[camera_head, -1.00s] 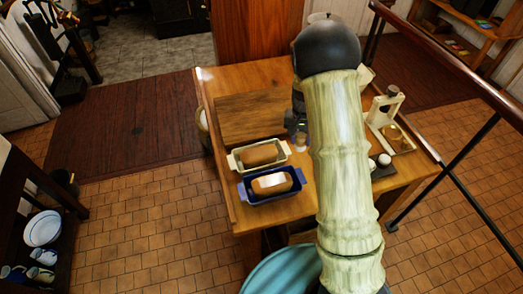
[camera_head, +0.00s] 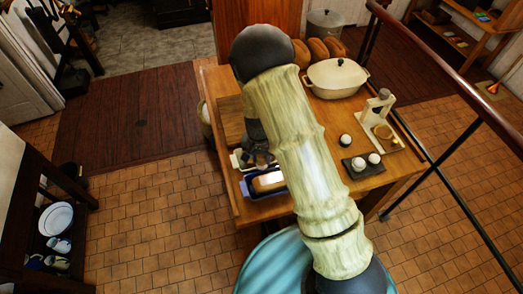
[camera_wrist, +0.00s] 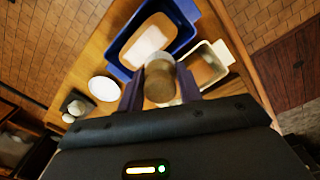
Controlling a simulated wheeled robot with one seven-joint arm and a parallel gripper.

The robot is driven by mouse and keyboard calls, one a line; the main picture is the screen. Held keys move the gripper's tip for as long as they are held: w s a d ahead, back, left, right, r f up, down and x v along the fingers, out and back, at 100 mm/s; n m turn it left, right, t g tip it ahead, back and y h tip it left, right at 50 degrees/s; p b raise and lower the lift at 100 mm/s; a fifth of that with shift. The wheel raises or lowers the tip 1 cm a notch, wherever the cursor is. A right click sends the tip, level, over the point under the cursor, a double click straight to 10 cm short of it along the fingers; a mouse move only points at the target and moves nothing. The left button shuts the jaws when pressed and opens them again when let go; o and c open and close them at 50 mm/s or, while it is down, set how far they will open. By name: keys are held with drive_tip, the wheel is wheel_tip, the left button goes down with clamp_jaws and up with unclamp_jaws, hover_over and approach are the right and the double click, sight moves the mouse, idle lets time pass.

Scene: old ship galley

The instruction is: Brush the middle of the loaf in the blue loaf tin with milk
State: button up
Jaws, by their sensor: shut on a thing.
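The blue loaf tin (camera_head: 250,194) stands on the table's near left part, partly behind my arm. In the wrist view the blue tin (camera_wrist: 118,45) holds a brown loaf (camera_wrist: 150,38) with a broad pale patch on its near part. My gripper (camera_wrist: 160,82) is shut on a round, brown-ended thing, likely the brush handle (camera_wrist: 159,82), seen end-on. It is at the near edge of the blue tin in the wrist view; its height above the tin and its tip cannot be made out. A white round dish (camera_wrist: 104,88), contents unclear, lies left of the gripper.
A cream tin (camera_wrist: 224,53) with another loaf stands beside the blue one.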

drive_tip(key=shift+w+f, duration=0.15)
drive_tip(key=shift+w, duration=0.05)
